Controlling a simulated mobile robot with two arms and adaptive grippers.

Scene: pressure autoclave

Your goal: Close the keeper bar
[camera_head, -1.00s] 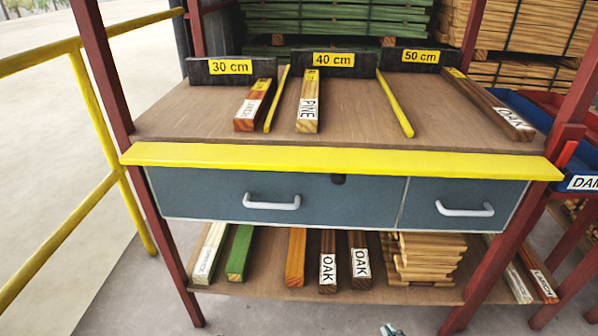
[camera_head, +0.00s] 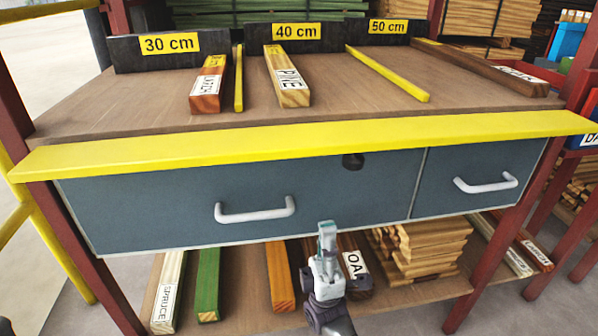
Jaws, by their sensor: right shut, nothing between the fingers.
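A long yellow bar (camera_head: 250,145) runs across the front edge of the workbench top, above two drawers. It is the only bar-like part I see that could be the keeper bar; I cannot tell whether it moves. My right gripper (camera_head: 327,238) is shut and empty. It shows below the bar, in front of the lower edge of the wide drawer (camera_head: 140,205), right of that drawer's white handle (camera_head: 255,212). I cannot tell if it touches the drawer. A small dark fitting (camera_head: 353,161) sits at the drawer's top edge. My left gripper is not in view.
Wood pieces labelled LARCH (camera_head: 207,90) and PINE (camera_head: 288,85) lie on the bench top between yellow divider strips. The narrow drawer (camera_head: 475,175) is at right. A lower shelf holds more timber and a slat stack (camera_head: 425,245). Red posts flank the bench.

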